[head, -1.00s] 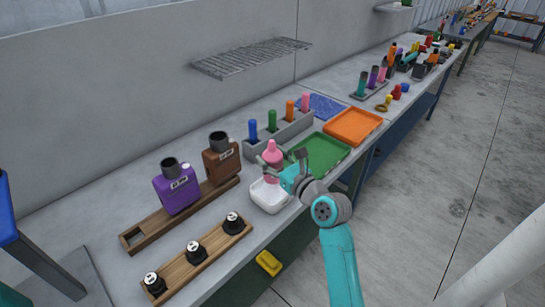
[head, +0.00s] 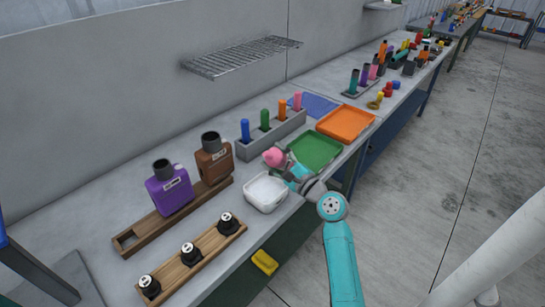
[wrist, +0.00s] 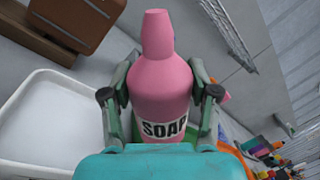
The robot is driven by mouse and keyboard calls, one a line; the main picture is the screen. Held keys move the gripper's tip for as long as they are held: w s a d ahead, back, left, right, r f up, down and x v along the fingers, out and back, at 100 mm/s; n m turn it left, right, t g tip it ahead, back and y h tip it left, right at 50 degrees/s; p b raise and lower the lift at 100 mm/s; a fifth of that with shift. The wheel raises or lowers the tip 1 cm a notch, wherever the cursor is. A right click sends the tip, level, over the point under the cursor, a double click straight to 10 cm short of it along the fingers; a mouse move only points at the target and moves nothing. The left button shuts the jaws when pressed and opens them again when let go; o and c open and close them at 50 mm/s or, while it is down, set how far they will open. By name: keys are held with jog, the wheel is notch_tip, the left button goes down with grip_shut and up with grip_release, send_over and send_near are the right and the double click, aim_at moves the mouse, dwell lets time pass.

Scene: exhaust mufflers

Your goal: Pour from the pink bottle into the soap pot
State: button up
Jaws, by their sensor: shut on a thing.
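The pink bottle (head: 274,158), labelled SOAP in the wrist view (wrist: 160,88), is held off the bench and looks tilted in the head view. My gripper (head: 289,167) is shut on it, with one finger on each side of its body. The soap pot looks to be the white square dish (head: 249,196) on the bench, just left of and nearer than the bottle. In the wrist view its rim (wrist: 22,161) lies left of the bottle, and they are apart. The pot's inside looks plain white. The bottle's lower end is hidden by my gripper.
A green tray (head: 338,160) lies right of the bottle and an orange tray (head: 372,128) beyond it. Behind stands a grey rack (head: 250,152) with several coloured tubes. Purple (head: 170,190) and brown (head: 215,162) bottles stand on a wooden holder at left. A wire shelf (head: 240,57) hangs above.

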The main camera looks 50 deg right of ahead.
jog(key=shift+d+f+n+y, duration=0.3)
jog(key=shift+f+n, duration=0.25)
jog(key=shift+n, duration=0.7)
jog(key=shift+d+f+n+y, duration=0.2)
jog(key=shift+d+f+n, duration=0.25)
jog(key=shift+n, duration=0.8)
jog(key=shift+r+n, duration=0.25)
jog(key=shift+n, duration=0.45)
jog(key=shift+r+n, duration=0.3)
jog(key=shift+n, duration=0.4)
jog(key=shift+d+r+n+y, duration=0.1)
jog(key=shift+r+n+y, duration=0.15)
jog(key=shift+n+y, duration=0.15)
